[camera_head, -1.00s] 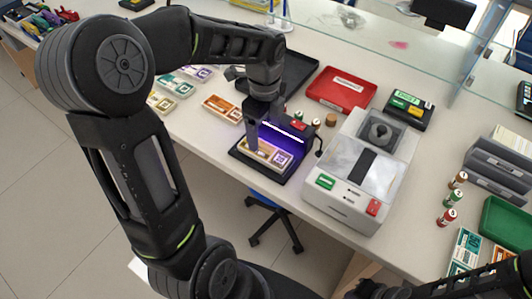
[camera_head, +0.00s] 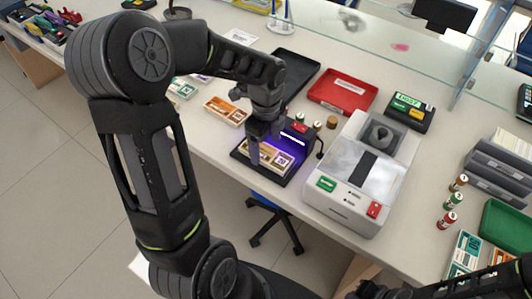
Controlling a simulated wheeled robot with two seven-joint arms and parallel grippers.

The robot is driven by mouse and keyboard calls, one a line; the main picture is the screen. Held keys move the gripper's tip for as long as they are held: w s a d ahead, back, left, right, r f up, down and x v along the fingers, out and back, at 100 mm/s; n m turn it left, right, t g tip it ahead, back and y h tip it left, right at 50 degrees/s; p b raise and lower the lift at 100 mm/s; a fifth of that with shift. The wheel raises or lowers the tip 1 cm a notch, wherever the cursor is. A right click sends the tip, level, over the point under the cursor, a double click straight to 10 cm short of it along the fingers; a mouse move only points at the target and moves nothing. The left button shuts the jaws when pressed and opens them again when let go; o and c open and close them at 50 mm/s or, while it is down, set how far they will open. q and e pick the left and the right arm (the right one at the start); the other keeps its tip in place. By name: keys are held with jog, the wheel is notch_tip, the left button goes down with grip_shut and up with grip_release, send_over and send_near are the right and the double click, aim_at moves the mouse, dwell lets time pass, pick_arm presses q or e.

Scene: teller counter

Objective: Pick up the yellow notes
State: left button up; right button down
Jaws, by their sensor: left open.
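A banded bundle of yellow notes (camera_head: 281,161) with a purple label lies flat on the black base of the lamp device (camera_head: 240,154), lit by violet light. My left gripper (camera_head: 262,150) points down at this bundle, open, with a finger in front of its left part. The finger hides some of the bundle, and I cannot tell whether it touches. My right arm shows at the lower right edge, but its gripper is not clearly in view.
An orange note bundle (camera_head: 226,110) and a teal one (camera_head: 183,88) lie to the left. The white counting machine (camera_head: 345,190) stands close on the right. A red tray (camera_head: 342,91) and a black tray (camera_head: 297,70) lie behind. The counter's front edge is near.

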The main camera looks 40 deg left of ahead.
aim_at(266, 153)
pick_arm(q)
notch_tip(266, 153, down, 2)
jog(key=shift+f, duration=0.25)
jog(key=shift+c, duration=0.2)
jog(key=c, duration=1.6)
jog(key=shift+r, duration=5.05)
jog(key=shift+c, duration=0.2)
